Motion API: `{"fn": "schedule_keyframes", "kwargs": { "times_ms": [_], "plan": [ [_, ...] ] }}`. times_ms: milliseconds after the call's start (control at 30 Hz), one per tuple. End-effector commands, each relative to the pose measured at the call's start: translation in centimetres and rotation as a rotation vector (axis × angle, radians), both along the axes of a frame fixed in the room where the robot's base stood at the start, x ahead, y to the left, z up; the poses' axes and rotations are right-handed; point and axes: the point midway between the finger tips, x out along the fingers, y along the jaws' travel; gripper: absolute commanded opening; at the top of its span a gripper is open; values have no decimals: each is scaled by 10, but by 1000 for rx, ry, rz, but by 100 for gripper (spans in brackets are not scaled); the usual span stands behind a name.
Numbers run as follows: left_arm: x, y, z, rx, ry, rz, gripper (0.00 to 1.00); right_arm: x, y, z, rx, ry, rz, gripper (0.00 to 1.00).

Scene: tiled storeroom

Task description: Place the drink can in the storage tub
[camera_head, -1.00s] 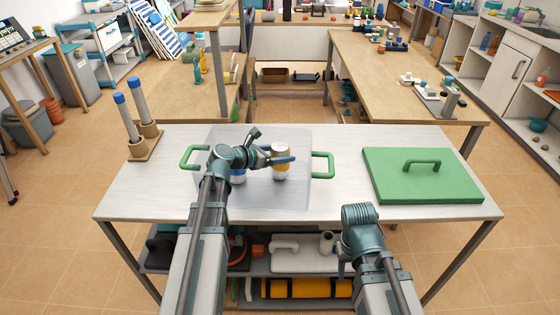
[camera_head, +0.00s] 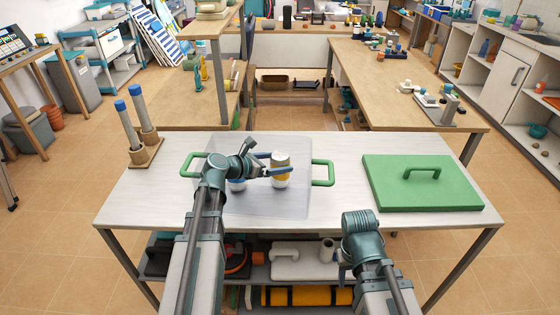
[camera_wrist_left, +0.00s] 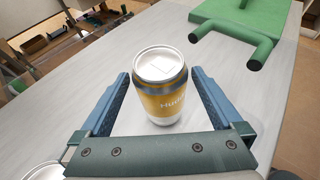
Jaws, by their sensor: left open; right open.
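The drink can (camera_head: 281,165), yellow and white with a silver top, stands upright inside the clear storage tub (camera_head: 265,207), which has green handles. In the left wrist view the can (camera_wrist_left: 160,88) is between the two blue fingers with a gap on each side. My left gripper (camera_head: 272,163) is open around it. A second, white and blue can (camera_head: 237,185) is in the tub, partly hidden by my left wrist. My right gripper (camera_head: 343,268) hangs at the table's front edge, open and empty; its fingers are hard to make out.
A green lid (camera_head: 455,187) with a handle lies flat on the right of the white table (camera_head: 135,195). A wooden stand with two blue-topped posts (camera_head: 143,155) is at the back left. The table between tub and lid is clear.

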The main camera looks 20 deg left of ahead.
Motion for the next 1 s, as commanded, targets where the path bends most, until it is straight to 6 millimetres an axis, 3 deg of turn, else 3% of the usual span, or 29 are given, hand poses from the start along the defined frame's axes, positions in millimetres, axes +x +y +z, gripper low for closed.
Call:
{"fn": "schedule_keyframes", "kwargs": {
  "times_ms": [200,367,1000],
  "plan": [
    [-30,18,17,0,0,1,100,0,0,17,0,0,0,50],
    [-41,27,22,-2,0,1,100,0,0,22,0,0,0,50],
    [-43,29,28,-1,1,-1,100,0,0,28,0,0,0,50]
  ]
}}
